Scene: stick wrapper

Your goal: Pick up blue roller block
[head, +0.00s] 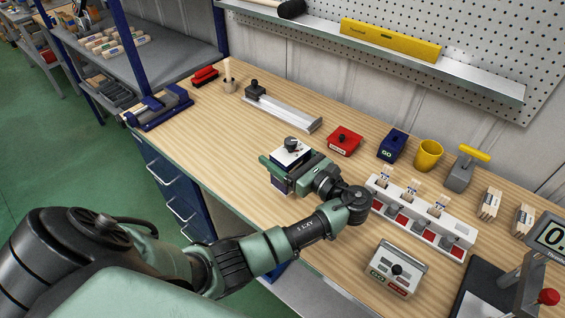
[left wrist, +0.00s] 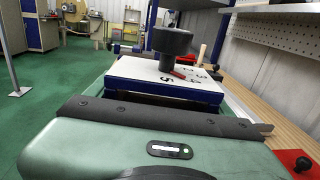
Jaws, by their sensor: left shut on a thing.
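The blue roller block (head: 290,151) has a dark blue body, a white top with dark marks and a black knob. It is between the fingers of my left gripper (head: 284,171), which is shut on it. In the left wrist view the block (left wrist: 164,78) shows its white face, blue rim and black knob beyond the gripper's dark edge. Its lower part is mostly hidden by the gripper, and I cannot tell if it touches the table. My right gripper is not in view.
On the wooden workbench (head: 225,125), a red block (head: 344,140), a blue block marked GO (head: 393,145) and a yellow cup (head: 428,155) stand behind. A white slotted rack (head: 420,222) and a grey control box (head: 396,268) stand right.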

